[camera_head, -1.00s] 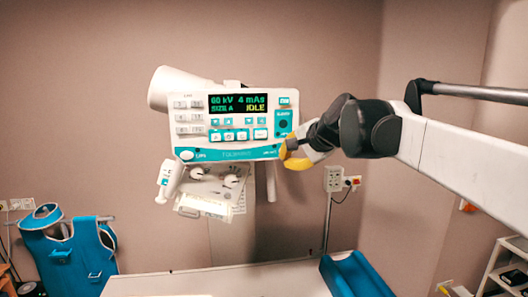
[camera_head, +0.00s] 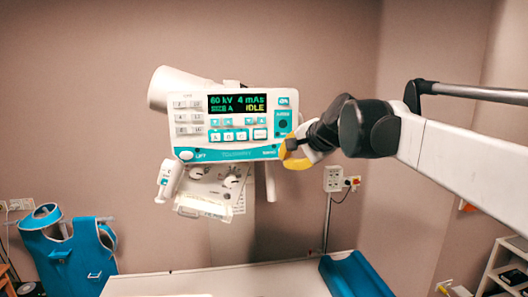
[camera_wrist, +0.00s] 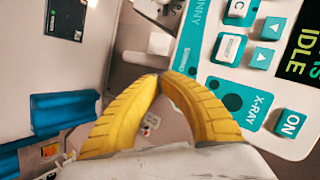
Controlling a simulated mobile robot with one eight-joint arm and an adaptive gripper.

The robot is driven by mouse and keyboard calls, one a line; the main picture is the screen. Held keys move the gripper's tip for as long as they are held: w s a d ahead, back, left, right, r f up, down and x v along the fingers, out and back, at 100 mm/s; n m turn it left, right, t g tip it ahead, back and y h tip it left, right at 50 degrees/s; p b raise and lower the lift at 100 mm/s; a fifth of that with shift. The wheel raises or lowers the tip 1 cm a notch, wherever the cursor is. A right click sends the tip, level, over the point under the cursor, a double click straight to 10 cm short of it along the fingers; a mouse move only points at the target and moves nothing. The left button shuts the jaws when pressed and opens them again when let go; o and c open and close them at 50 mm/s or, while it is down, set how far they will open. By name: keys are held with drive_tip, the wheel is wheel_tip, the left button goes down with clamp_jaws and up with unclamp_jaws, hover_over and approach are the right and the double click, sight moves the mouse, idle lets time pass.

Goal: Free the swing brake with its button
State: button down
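The control panel (camera_head: 235,125) faces me on the tube head, its display reading 60 kV, 4 mAs, SIZE A and IDLE. A small swing label (camera_head: 268,153) is at its lower right; the same label (camera_wrist: 182,57) shows in the wrist view. My gripper (camera_head: 286,152) has its yellow fingertips at the panel's lower right corner, beside this label. In the wrist view my gripper (camera_wrist: 161,74) has its fingertips together, with nothing visible between them. No swing button shows clearly; the fingertips cover that corner. I cannot tell whether they touch the panel.
The lift button (camera_head: 186,155) is at the panel's lower left. A pale table (camera_head: 220,283) with a blue holder (camera_head: 350,274) stands below. A blue apron (camera_head: 65,255) hangs at left. A wall socket box (camera_head: 333,178) is right of the panel.

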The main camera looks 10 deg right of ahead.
drive_tip(key=shift+w, duration=0.45)
drive_tip(key=shift+w, duration=0.35)
idle(0.5)
drive_tip(key=shift+s, duration=0.85)
drive_tip(key=shift+s+p, duration=0.4)
drive_tip(key=shift+s, duration=2.1)
drive_tip(key=s+f+n+g+h+b, duration=0.1)
drive_tip(key=s+f+n+b, duration=0.2)
drive_tip(key=s+f+b, duration=0.6)
drive_tip(key=s+f+n+g+h+b, duration=0.1)
drive_tip(key=s+f+n+b, duration=0.3)
drive_tip(key=f, duration=2.6)
drive_tip(key=s+f+n+g+h+b, duration=0.1)
drive_tip(key=s+f+n+b, duration=0.3)
drive_tip(key=s+f+b, duration=1)
wheel_tip(320, 180, down, 6)
drive_tip(key=b, duration=0.6)
drive_tip(key=shift+s+r+g+b, duration=0.2)
drive_tip(key=shift+s+g+b, duration=0.15)
drive_tip(key=shift+g+b, duration=0.05)
